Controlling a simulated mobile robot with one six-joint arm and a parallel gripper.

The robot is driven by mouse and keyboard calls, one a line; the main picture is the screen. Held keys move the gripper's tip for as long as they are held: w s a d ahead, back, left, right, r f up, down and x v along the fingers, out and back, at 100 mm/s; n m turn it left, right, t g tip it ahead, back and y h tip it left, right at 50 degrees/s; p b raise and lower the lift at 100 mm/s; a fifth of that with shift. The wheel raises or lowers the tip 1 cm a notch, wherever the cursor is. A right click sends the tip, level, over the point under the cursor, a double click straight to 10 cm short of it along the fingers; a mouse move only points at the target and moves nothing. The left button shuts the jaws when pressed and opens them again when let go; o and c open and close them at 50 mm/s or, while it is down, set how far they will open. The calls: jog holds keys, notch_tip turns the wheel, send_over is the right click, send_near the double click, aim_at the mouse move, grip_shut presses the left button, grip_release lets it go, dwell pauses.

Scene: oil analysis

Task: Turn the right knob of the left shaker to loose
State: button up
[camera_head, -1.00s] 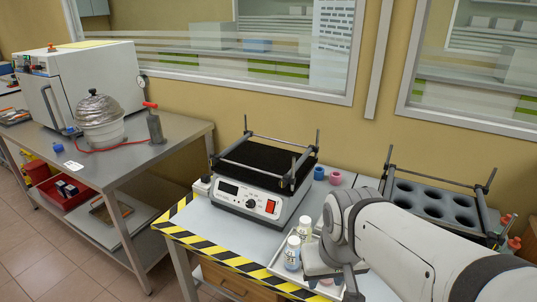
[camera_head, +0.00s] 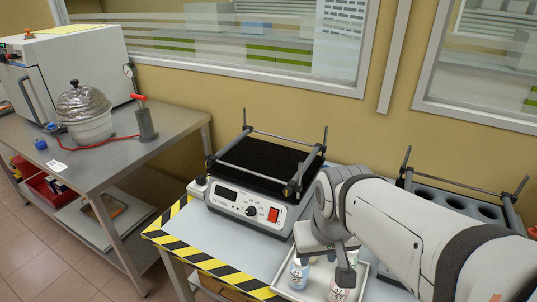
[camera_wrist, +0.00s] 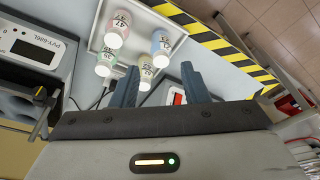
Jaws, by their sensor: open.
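The left shaker (camera_head: 235,207) stands on the table with a black mat platform (camera_head: 262,164) framed by grey bars. Its right knob (camera_head: 290,188), a small dark clamp knob, sits at the front right corner of the bars; whether it is tight or loose cannot be told. A round dial (camera_head: 251,211) and a red switch (camera_head: 273,214) are on its front. My gripper (camera_head: 345,272) is to the right of and in front of this shaker, over the bottle tray, apart from the knob. In the wrist view my gripper (camera_wrist: 159,87) has its fingers spread and empty.
A white tray (camera_wrist: 92,42) with several capped bottles lies below my gripper. The right shaker (camera_head: 470,192), with round holes, is partly behind my arm. Yellow-black tape (camera_head: 205,253) marks the table edge. A steel table (camera_head: 100,170) stands at left.

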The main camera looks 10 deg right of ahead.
jog(key=shift+o, duration=0.5)
jog(key=w+r+m+h+b, duration=0.1)
jog(key=w+m, duration=0.2)
jog(key=w, duration=0.8)
jog(key=shift+w+a+b, duration=0.25)
jog(key=shift+w+b, duration=0.05)
jog(key=m+t+h+b, duration=0.1)
jog(key=m+h, duration=0.1)
jog(key=m, duration=0.2)
send_near(287, 189)
jog(key=f, duration=0.1)
jog(key=x, duration=0.8)
jog(key=shift+w+d+f, duration=0.1)
jog(key=shift+w+d, duration=0.1)
jog(key=shift+w, duration=0.05)
jog(key=shift+c, duration=0.5)
